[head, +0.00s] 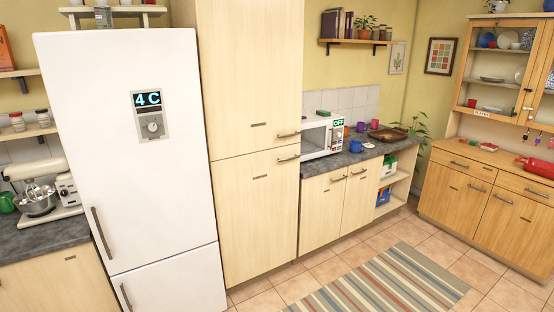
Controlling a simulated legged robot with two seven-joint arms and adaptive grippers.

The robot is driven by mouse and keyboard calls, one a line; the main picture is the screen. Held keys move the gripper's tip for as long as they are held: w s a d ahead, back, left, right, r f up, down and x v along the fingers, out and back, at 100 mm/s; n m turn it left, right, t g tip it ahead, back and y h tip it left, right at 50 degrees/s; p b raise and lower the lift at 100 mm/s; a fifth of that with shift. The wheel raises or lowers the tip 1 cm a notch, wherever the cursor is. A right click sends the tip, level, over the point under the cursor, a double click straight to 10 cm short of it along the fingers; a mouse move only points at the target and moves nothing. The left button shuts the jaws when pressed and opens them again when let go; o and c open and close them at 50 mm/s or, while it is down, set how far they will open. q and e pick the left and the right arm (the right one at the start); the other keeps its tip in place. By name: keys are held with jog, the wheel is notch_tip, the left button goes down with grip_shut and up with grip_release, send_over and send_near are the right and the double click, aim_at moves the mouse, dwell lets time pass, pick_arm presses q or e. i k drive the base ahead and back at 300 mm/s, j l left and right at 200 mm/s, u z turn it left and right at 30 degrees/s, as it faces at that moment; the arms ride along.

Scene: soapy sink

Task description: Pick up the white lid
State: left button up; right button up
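No clearly recognisable white lid shows in the head view. A small pale round item (369,145) lies on the dark counter beside a blue mug (355,146); it is too small to tell whether it is a lid. Neither of my grippers is in view.
A tall white fridge (150,210) and a wooden cupboard (245,120) stand at the left and centre. A white microwave (322,135) and brown tray (387,135) sit on the counter (345,159). A striped rug (380,285) lies on open tiled floor.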

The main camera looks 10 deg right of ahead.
aim_at(355, 147)
jog(key=i+l+z, duration=0.1)
jog(key=i+z, duration=0.2)
jog(key=z, duration=0.15)
jog(key=i+z, duration=0.45)
jog(key=i+j+z, duration=0.1)
jog(key=z, duration=0.35)
jog(key=i+l+z, duration=0.1)
jog(key=i+z, duration=0.25)
jog(key=i, duration=0.3)
jog(key=i+z, duration=0.35)
jog(key=i, duration=0.35)
jog(key=i+j+u, duration=0.2)
jog(key=i+u, duration=0.2)
jog(key=i, duration=0.15)
jog(key=i+u, duration=0.4)
jog(key=i+l+u, duration=0.15)
jog(key=i+u, duration=0.25)
jog(key=i, duration=0.25)
jog(key=i+l+u, duration=0.4)
jog(key=i, duration=0.15)
